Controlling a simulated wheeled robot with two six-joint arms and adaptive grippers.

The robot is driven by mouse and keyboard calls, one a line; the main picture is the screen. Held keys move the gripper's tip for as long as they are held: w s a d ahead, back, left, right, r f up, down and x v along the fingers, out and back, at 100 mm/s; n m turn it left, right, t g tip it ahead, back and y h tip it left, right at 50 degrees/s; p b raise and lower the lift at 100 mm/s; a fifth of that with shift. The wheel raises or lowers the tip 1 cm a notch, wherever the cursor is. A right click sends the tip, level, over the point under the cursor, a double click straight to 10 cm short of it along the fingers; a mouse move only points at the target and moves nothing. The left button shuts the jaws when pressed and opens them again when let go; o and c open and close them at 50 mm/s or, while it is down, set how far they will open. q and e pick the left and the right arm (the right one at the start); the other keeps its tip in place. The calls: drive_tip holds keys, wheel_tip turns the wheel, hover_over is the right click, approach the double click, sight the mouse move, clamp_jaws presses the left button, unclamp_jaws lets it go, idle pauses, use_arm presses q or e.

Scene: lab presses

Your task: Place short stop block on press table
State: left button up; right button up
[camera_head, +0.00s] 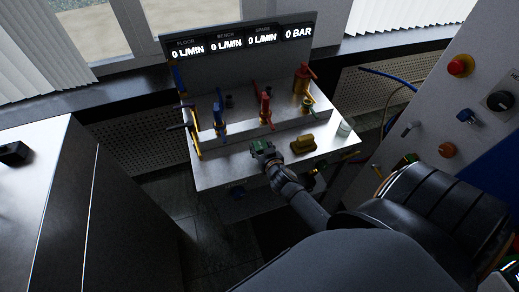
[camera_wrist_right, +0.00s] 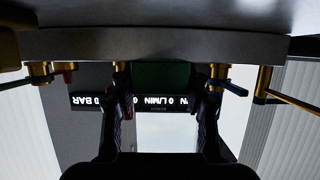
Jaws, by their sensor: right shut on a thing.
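My right gripper (camera_head: 266,155) is over the front part of a metal bench (camera_head: 225,175), shut on a small dark green block (camera_head: 261,146). In the right wrist view the green block (camera_wrist_right: 162,76) sits between the two dark fingers of the right gripper (camera_wrist_right: 165,88). Whether the block touches the bench top is hard to tell. I cannot tell from its look alone whether it is the short stop block. No press table can be clearly made out. My left gripper is not in view.
Blue (camera_head: 219,122) and red (camera_head: 266,106) valves line the bench behind the gripper. A yellow block (camera_head: 303,144) and a clear cup (camera_head: 345,127) stand to its right. A display panel (camera_head: 240,42) rises behind. A control box (camera_head: 470,100) is at right, a cabinet (camera_head: 40,200) at left.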

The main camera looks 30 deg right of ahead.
sight(259, 152)
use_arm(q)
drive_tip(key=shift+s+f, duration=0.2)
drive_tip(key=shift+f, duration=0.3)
use_arm(e)
drive_tip(key=shift+w+f, duration=0.45)
drive_tip(key=shift+f, duration=0.05)
drive_tip(key=f+b, duration=0.4)
drive_tip(key=shift+w, duration=0.35)
drive_tip(key=shift+r, duration=0.1)
drive_tip(key=o, duration=1.3)
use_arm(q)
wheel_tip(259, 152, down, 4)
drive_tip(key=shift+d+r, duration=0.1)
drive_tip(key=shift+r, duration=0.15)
